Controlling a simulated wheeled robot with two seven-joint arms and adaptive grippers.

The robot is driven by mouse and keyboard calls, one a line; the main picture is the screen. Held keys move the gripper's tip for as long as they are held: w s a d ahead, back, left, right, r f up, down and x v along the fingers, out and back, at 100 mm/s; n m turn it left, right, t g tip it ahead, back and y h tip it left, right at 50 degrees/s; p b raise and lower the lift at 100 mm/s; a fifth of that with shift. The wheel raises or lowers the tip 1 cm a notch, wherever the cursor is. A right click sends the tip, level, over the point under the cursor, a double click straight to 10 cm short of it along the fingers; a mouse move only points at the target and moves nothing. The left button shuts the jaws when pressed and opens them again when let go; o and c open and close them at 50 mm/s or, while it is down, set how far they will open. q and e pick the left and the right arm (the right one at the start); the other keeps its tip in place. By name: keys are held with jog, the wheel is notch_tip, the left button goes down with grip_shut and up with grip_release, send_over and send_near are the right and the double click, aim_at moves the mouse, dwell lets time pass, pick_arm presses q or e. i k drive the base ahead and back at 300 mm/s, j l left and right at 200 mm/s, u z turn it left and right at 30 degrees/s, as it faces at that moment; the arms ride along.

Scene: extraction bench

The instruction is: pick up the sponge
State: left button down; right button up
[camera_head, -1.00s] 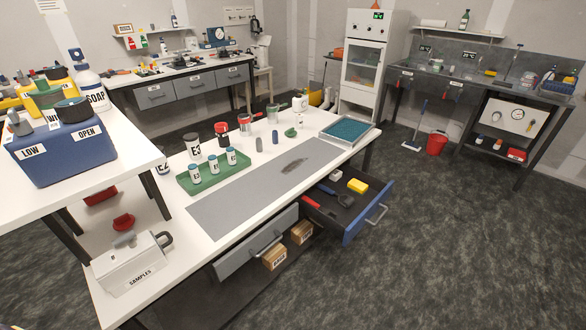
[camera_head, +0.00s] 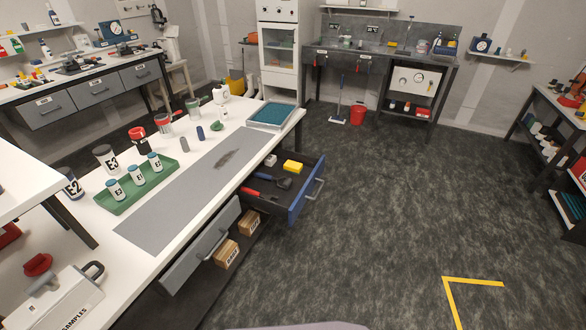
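A yellow sponge (camera_head: 292,167) lies in the open blue-fronted drawer (camera_head: 304,199) of the white bench, towards the drawer's far end. A small pale block (camera_head: 271,160) lies to its left. A dark tool (camera_head: 284,183) and a red-handled tool (camera_head: 252,192) lie nearer in the same drawer. Neither of my grippers shows in the head view.
The white bench (camera_head: 128,262) carries a grey mat (camera_head: 165,205), a green tray (camera_head: 128,199) with several labelled jars, and a teal-filled tray (camera_head: 271,115). A grey drawer front (camera_head: 203,245) is nearer. Open dark floor (camera_head: 390,210) lies right of the drawer.

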aim_at(293, 167)
jog(key=i+l+u, duration=0.2)
jog(key=l, duration=0.15)
jog(key=i+l+u, duration=0.2)
jog(key=l, duration=0.15)
jog(key=i+l+u, duration=0.25)
jog(key=l, duration=0.15)
jog(key=l+u, duration=0.2)
jog(key=l, duration=0.25)
jog(key=i+l+u, duration=0.2)
jog(key=l, duration=0.25)
jog(key=k, duration=0.05)
